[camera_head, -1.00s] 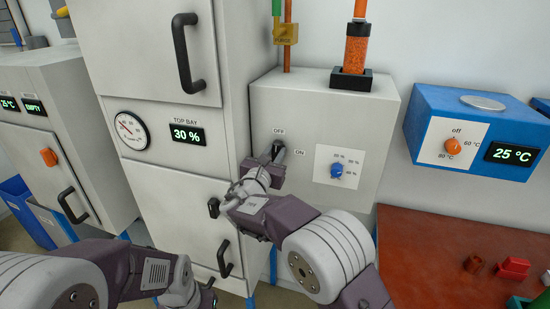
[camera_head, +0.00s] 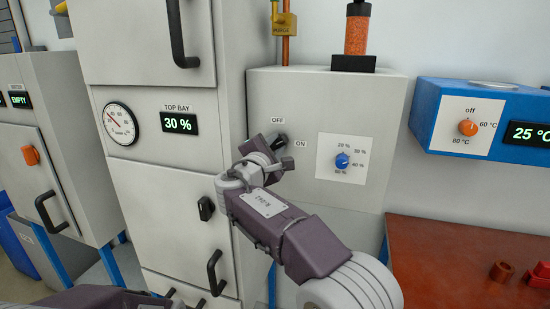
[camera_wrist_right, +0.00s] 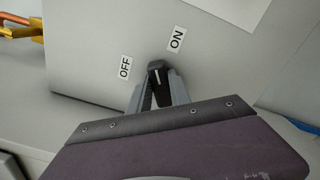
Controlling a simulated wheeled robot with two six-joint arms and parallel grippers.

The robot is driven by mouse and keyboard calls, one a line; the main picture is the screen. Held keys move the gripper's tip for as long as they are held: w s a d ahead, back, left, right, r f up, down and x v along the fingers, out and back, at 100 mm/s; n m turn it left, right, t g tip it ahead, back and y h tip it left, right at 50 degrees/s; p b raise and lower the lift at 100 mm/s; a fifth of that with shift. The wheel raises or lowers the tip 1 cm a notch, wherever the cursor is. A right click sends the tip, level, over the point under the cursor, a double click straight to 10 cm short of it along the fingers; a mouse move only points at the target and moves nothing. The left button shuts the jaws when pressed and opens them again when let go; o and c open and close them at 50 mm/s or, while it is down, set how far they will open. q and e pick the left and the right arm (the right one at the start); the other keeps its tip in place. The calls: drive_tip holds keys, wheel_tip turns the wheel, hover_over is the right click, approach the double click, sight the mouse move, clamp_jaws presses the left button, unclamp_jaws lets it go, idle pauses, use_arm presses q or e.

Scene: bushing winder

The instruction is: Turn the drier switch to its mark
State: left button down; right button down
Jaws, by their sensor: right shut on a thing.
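The drier switch is a small black knob (camera_head: 281,140) on the front of the grey box, between the OFF label (camera_head: 277,122) and the ON label (camera_head: 301,143). In the right wrist view the knob (camera_wrist_right: 157,70) shows a white line that points up, between the OFF label (camera_wrist_right: 125,67) and the ON label (camera_wrist_right: 177,39). My right gripper (camera_head: 277,147) is shut on the knob. Its two fingers (camera_wrist_right: 158,97) stand on either side of it in the wrist view. My left arm shows only at the bottom left; its gripper is out of view.
A blue dial (camera_head: 342,160) sits right of the switch on the same grey box (camera_head: 300,95). The cabinet (camera_head: 150,195) stands on the left, with a black handle (camera_head: 215,272). A blue unit with an orange dial (camera_head: 467,128) is at right, above a red-brown bench (camera_head: 440,255).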

drive_tip(key=m+b, duration=0.2)
drive_tip(key=m, duration=0.1)
drive_tip(key=shift+f+m+b, duration=0.3)
drive_tip(key=shift+m+b, duration=0.8)
drive_tip(key=shift+m, duration=0.8)
drive_tip(key=c, duration=1.2)
unclamp_jaws()
drive_tip(key=shift+d, duration=0.1)
drive_tip(key=shift+s, duration=0.1)
